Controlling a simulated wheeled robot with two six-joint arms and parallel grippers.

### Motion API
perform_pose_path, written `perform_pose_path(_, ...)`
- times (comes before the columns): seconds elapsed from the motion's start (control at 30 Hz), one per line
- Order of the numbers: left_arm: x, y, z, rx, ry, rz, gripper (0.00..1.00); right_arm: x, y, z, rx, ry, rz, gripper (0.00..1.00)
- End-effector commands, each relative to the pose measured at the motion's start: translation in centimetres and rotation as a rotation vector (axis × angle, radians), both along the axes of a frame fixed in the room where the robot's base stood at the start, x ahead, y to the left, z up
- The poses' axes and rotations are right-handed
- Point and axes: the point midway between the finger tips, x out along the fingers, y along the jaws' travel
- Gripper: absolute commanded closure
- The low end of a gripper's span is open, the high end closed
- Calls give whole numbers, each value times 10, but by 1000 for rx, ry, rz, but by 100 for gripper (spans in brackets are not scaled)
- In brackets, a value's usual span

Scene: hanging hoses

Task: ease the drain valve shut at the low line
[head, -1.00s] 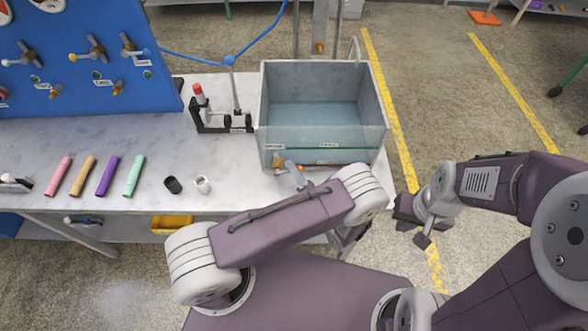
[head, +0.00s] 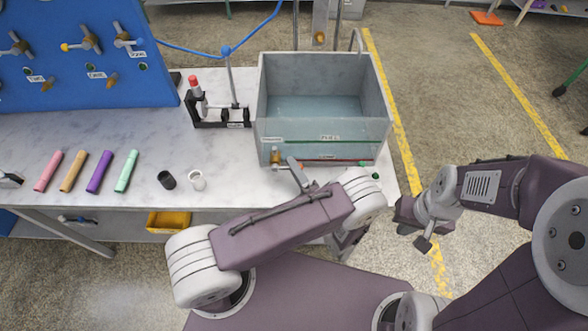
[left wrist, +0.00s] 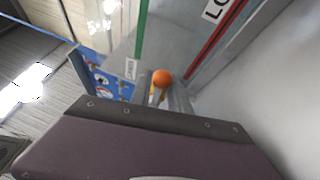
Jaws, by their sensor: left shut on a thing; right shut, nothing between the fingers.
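The clear-fronted water tank (head: 322,75) stands at the bench's right end. A brass-coloured drain fitting (head: 275,156) shows at the tank's lower front left. My left gripper (head: 293,166) is just right of it, shut on the valve handle. In the left wrist view, the handle's orange knob (left wrist: 162,77) sits between the fingers. The exact water level against the red line is hard to tell. My right gripper (head: 416,234) is shut and empty, off the bench's right side.
A black stand (head: 222,124) with a red-topped part is left of the tank. Several coloured tubes (head: 98,172), a black cap (head: 167,180) and a white cap (head: 197,181) lie on the bench (head: 60,130). A blue valve board (head: 105,80) stands back left.

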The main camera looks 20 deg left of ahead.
Motion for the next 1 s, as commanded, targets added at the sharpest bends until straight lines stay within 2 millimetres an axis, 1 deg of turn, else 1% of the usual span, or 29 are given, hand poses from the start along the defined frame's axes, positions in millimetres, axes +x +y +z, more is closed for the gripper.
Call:
perform_pose_path(0.13,1,-1,2,-1,-2,-4,100,0,0,1,0,0,0,100)
perform_pose_path(0.17,1,-1,2,-1,-2,-4,75,0,0,1,0,0,0,100)
perform_pose_path(0.2,1,-1,2,-1,-3,-4,64,0,0,2,0,0,0,100)
perform_pose_path(0.23,0,-1,2,-1,-3,-4,60,0,0,2,0,0,0,100)
perform_pose_path(0.5,0,-1,1,-1,-1,-2,60,0,0,1,0,0,0,100)
perform_pose_path(0.57,-2,-3,0,-2,-1,-4,60,0,0,0,0,0,0,100)
perform_pose_path(0.67,-12,-15,-4,-3,-2,-9,60,0,0,-6,0,0,0,100)
perform_pose_path(0.8,-34,-39,-10,-4,-3,-10,60,0,0,-14,0,0,0,100)
perform_pose_path(0.9,-48,-53,-12,-3,-2,-9,60,0,0,-19,0,0,0,100)
perform_pose_path(1.0,-57,-62,-12,-2,-4,-6,60,0,0,-21,0,0,0,100)
